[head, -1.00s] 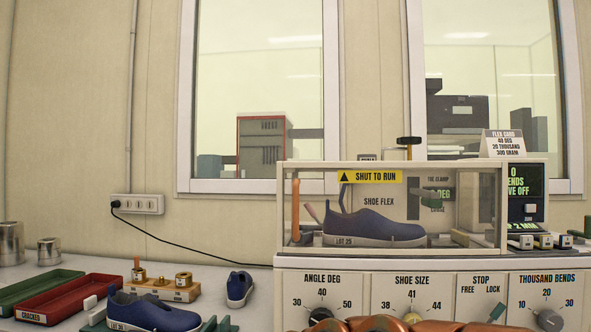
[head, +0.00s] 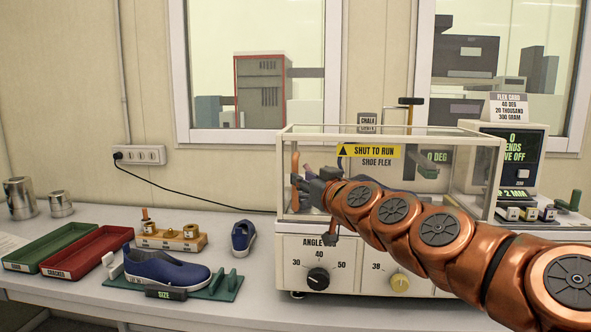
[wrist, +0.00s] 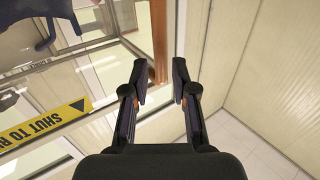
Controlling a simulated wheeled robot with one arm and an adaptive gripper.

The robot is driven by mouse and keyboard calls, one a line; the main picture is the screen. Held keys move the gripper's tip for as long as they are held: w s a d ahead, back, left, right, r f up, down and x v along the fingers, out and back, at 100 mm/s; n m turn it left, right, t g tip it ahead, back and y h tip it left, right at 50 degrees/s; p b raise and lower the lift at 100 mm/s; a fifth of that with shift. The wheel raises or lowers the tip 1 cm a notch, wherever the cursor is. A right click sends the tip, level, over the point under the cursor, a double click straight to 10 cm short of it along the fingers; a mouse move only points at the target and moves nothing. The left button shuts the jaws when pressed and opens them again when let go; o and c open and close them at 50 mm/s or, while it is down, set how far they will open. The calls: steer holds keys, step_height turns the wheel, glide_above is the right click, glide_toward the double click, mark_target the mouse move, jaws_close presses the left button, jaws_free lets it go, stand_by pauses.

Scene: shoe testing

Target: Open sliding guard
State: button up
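The sliding guard (head: 369,151) is a clear, pale-framed box front with a yellow "SHUT TO RUN" label, on the flex machine. The label also shows in the wrist view (wrist: 47,122). An upright orange handle (head: 295,165) stands at the guard's left end; it also shows in the wrist view (wrist: 159,38). My gripper (head: 312,188) is in front of the guard's left end, close to the handle. In the wrist view my gripper (wrist: 160,80) has its fingers apart, with the handle in line with the gap. Contact cannot be told. My arm hides most of the shoe inside.
Left of the machine are a blue shoe on a green size fixture (head: 226,287), a small shoe (head: 243,237), a wooden weight block (head: 172,240), and red (head: 97,252) and green (head: 46,247) trays. A console (head: 515,150) stands at right.

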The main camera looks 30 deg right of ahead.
mark_target(295, 204)
steer(key=shift+w+d+p, duration=0.15)
steer(key=shift+w+p, duration=0.2)
steer(key=shift+w, duration=0.9)
steer(key=shift+w+d+p, duration=0.15)
steer(key=shift+w+p, duration=0.2)
steer(key=shift+w, duration=0.85)
steer(key=shift+c, duration=0.3)
jaws_close()
